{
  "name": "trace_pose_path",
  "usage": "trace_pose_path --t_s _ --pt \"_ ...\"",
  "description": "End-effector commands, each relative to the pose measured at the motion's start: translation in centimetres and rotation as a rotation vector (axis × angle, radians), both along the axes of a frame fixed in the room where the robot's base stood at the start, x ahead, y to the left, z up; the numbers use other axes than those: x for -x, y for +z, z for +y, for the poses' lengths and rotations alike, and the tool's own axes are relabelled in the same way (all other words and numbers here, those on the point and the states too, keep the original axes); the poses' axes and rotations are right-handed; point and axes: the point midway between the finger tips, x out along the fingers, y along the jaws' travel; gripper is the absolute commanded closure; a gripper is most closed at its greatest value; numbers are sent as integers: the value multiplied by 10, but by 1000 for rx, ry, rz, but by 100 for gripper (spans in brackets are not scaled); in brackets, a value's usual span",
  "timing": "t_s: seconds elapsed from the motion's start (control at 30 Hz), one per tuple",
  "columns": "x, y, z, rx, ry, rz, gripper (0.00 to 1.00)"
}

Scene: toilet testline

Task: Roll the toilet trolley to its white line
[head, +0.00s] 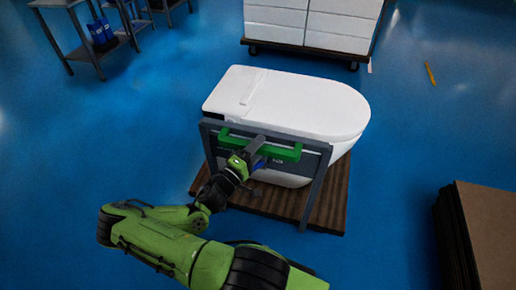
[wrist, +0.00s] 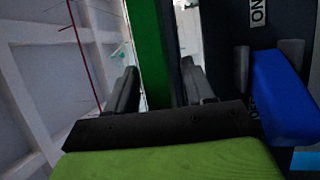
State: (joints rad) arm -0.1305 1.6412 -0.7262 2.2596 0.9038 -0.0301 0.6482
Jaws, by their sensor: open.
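The toilet trolley has a brown wooden base (head: 330,205) and a grey upright frame (head: 318,185) with a green handle bar (head: 285,153). A white toilet (head: 300,100) stands on it. My gripper (head: 256,149) is at the handle, near its middle. In the wrist view the green handle (wrist: 148,50) passes between the two fingers of my gripper (wrist: 160,80), which are apart with a gap on the right side. A blue block (wrist: 283,95) sits on a dark panel right of the fingers, near an "ON" label.
A wheeled stack of white boxes (head: 312,25) stands behind the toilet. Brown flat boards (head: 490,225) are stacked at the right. A grey table (head: 75,45) is at the upper left.

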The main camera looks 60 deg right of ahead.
Motion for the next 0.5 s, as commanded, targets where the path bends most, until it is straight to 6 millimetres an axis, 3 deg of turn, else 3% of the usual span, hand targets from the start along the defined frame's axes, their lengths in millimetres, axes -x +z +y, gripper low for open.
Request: trace_pose_path --t_s 0.23,0.5 --pt "0 0 -1 0 0 0 49" --pt "0 0 -1 0 0 0 90"
